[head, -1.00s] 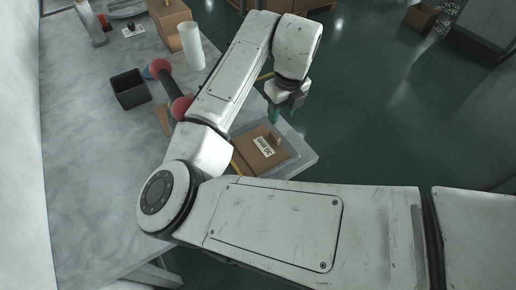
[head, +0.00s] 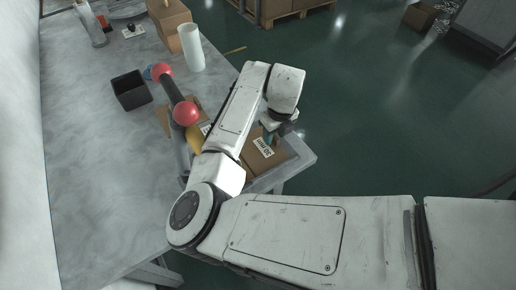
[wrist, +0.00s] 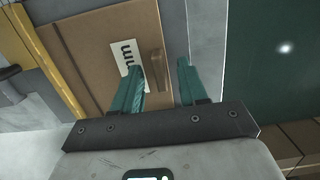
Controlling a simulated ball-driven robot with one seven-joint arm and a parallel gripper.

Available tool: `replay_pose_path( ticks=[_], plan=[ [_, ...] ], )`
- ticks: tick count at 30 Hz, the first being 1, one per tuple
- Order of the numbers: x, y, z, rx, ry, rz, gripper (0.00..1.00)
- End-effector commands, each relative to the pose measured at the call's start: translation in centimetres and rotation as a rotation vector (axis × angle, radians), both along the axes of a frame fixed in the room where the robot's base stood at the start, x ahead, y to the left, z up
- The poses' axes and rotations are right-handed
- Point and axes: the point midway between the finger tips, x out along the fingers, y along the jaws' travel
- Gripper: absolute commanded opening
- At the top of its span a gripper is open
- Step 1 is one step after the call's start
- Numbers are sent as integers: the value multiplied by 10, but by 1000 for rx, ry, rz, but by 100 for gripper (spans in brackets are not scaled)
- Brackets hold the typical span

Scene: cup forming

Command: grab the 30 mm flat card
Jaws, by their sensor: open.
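The flat brown card (head: 251,160) lies near the table's right edge. It has a white label, of which "mm" is legible in the wrist view, and a small upright brown tab. In the wrist view the card (wrist: 88,45) fills the upper left. Its tab (wrist: 157,62) shows between my two teal fingers. My gripper (wrist: 160,66) is open, with a finger on each side of the tab and a visible gap. In the head view my gripper (head: 269,136) is over the card's upper part and hides some of it. I cannot tell its exact height above the card.
A dark bar with red ball ends (head: 178,92) lies left of my arm. A black open box (head: 131,90), a white cylinder (head: 192,48) and a cardboard box (head: 168,22) stand farther back. Another brown card is partly behind my arm. The green floor lies beyond the table's right edge.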

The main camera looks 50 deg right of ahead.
Motion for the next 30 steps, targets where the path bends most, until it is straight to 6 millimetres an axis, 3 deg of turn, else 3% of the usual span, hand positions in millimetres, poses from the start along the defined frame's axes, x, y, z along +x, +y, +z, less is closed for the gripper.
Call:
replay_pose_path(
  ticks=[5,18,30],
  plan=[
    [0,0,0,0,0,0,41],
    [0,0,0,0,0,0,0],
    [0,0,1,0,0,0,0]
  ],
)
